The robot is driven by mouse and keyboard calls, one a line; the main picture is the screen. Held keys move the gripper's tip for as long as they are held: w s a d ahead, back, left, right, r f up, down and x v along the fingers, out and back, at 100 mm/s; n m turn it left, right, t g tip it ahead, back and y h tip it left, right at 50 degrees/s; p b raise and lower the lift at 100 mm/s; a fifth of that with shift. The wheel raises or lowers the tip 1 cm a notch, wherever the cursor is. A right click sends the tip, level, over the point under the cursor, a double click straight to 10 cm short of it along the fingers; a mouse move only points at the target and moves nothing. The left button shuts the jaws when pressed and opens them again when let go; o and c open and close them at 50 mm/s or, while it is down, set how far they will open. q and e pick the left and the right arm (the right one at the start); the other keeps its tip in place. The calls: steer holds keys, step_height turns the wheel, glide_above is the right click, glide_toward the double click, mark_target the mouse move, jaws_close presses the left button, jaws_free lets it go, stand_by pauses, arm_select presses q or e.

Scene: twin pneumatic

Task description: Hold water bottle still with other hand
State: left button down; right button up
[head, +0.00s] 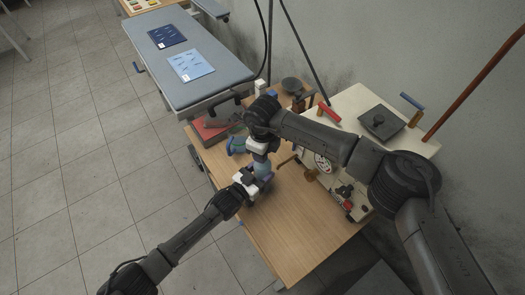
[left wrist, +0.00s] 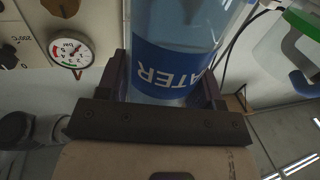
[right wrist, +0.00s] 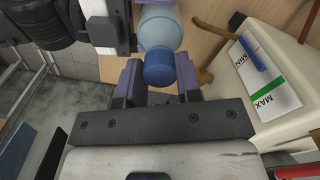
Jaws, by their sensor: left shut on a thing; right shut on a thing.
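The water bottle (head: 263,167) is clear and bluish, and stands between my two grippers above the wooden table in the head view. My left gripper (head: 259,180) is shut on its body, low in the head view. In the left wrist view the blue label of the bottle (left wrist: 175,68) shows between the fingers. My right gripper (head: 259,148) is at the top end of the bottle. In the right wrist view the blue cap (right wrist: 158,68) sits between its fingers, and it is shut on the cap. My right arm hides part of the bottle's top in the head view.
A cream machine (head: 352,108) with a gauge (head: 322,163) and a red lever (head: 328,112) stands on the table's right side. A red box (head: 207,132) and a teal-and-purple object (head: 237,145) lie at the left. The table's front (head: 290,235) is clear.

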steer(key=n, duration=0.8)
steer(key=shift+r, duration=0.1)
steer(key=n, duration=1.9)
steer(key=shift+n, duration=0.4)
steer(key=n, duration=0.4)
